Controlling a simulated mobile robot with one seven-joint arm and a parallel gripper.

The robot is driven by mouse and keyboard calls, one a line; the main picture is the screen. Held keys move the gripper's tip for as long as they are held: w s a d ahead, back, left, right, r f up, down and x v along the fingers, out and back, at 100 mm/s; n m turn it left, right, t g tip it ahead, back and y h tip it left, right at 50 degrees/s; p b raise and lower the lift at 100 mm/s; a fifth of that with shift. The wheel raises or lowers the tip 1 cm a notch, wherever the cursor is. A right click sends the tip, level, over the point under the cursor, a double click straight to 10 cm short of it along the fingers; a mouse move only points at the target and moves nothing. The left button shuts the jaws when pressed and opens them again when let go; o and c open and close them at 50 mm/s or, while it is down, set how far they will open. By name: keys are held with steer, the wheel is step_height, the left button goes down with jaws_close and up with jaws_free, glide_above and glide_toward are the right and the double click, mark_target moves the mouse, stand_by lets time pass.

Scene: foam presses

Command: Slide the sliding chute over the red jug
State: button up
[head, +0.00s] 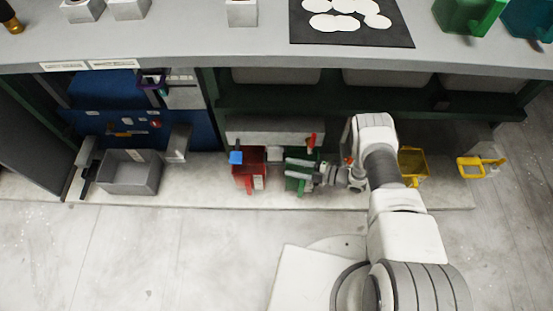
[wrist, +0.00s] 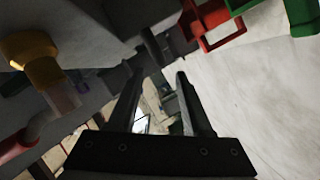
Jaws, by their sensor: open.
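The red jug (head: 249,172) stands on the low ledge under the counter, open at the top. It also shows at the top of the wrist view as a red frame-like shape (wrist: 211,27). My gripper (head: 289,170) points left, just right of the red jug and in front of the green jug (head: 292,184), which it partly covers. In the wrist view its two dark fingers (wrist: 158,85) are apart with nothing clearly held between them. A small pale block (head: 275,154) sits under the long grey housing; I cannot tell if it is the sliding chute.
A blue piece (head: 236,157) and a red lever (head: 311,141) flank the grey housing (head: 270,132). A yellow jug (head: 413,163) stands right of my arm. A grey bin (head: 130,174) is at left. The counter (head: 180,45) overhangs; the front floor is clear.

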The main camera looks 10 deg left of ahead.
mark_target(279, 165)
steer(key=b+x, duration=0.2)
steer(key=x, duration=0.5)
steer(key=shift+c, duration=0.3)
jaws_close()
stand_by(1.1)
